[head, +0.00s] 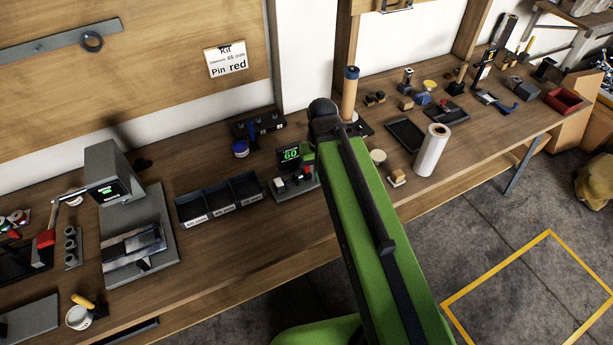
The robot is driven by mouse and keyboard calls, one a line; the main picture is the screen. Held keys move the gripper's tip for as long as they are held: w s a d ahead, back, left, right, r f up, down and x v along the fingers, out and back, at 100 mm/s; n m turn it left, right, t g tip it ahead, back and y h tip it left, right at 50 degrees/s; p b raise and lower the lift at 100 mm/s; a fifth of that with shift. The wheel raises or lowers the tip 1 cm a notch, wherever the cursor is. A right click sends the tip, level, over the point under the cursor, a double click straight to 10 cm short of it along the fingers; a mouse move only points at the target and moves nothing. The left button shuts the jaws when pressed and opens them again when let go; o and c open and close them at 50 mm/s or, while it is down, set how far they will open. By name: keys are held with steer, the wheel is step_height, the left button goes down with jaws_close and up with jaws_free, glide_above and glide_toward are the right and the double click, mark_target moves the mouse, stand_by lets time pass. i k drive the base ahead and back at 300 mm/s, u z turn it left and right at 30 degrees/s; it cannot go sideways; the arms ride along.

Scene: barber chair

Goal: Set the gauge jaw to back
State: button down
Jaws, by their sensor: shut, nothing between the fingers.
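The gauge (283,192) stands on the wooden bench near the middle of the head view. It has a grey base and a dark display (290,155) with a green reading that looks like 60. Small dark, light and red parts sit on its base, one of them probably the jaw; I cannot tell its setting. My green arm crosses the view from lower right and ends in a dark joint just right of and above the gauge in the picture. The arm hides the gauge's right side. My gripper is not visible, hidden behind the arm.
Three dark labelled bins (221,201) stand left of the gauge, and a grey press-like machine (128,180) farther left. A blue-lidded pot (240,149) and black rack (257,124) are behind. A white roll (431,150) and dark tray (405,135) stand right. Bare bench lies in front.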

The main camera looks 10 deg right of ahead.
mark_target(305, 174)
steer(key=z, duration=0.45)
steer(key=k, duration=0.25)
steer(key=u, duration=1.55)
steer(key=i, duration=0.5)
steer(key=u, duration=0.1)
